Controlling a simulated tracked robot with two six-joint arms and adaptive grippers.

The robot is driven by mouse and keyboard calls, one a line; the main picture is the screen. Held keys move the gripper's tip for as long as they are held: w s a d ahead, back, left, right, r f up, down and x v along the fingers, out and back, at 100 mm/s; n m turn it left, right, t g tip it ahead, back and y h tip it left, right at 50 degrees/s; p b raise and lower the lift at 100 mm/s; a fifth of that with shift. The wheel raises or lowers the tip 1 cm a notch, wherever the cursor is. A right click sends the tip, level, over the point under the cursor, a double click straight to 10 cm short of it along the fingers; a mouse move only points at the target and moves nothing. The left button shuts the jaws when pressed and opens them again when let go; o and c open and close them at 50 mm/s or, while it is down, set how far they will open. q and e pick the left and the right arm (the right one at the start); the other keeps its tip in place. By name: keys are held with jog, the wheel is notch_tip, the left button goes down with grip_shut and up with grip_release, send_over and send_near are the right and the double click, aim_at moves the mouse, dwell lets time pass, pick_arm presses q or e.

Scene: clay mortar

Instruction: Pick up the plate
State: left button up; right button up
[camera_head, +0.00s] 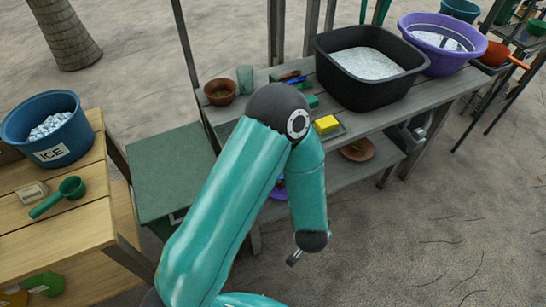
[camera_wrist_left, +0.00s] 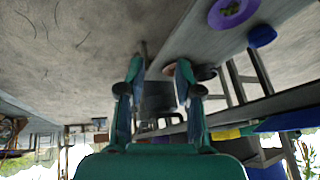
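A shallow terracotta plate (camera_head: 357,150) lies on the lower shelf of the grey wooden table in the head view. A reddish-brown round edge (camera_wrist_left: 170,68), perhaps the same plate, shows beside the right-hand finger in the left wrist view. A purple dish (camera_wrist_left: 232,12) with something greenish in it lies at the top of that view; my arm mostly hides a purple edge (camera_head: 279,183) in the head view. My left gripper (camera_wrist_left: 158,75) is open with nothing between its fingers; its tip (camera_head: 294,258) barely shows in the head view, in front of the lower shelf. My right gripper is not in view.
The upper tabletop holds a black tub (camera_head: 368,85), a purple basin (camera_head: 440,62), a brown bowl (camera_head: 220,91) and a yellow sponge (camera_head: 327,124). A wooden table at left carries a blue ice bucket (camera_head: 45,127) and a green scoop (camera_head: 60,196). Sandy ground at lower right is clear.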

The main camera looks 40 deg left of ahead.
pick_arm(q)
jog(key=s+a+r+m+g+y, duration=0.1)
jog(key=s+a+r+m+y, duration=0.1)
jog(key=r+y, duration=0.45)
jog(key=s+a+r+m+y, duration=0.1)
jog(key=a+r+m+y, duration=0.15)
jog(key=r, duration=0.75)
jog(key=f+b+x, duration=0.1)
jog(key=x, duration=1.5)
jog(key=shift+d+n+b, duration=0.2)
jog(key=shift+n+b, duration=0.2)
jog(key=shift+n, duration=0.05)
grip_shut()
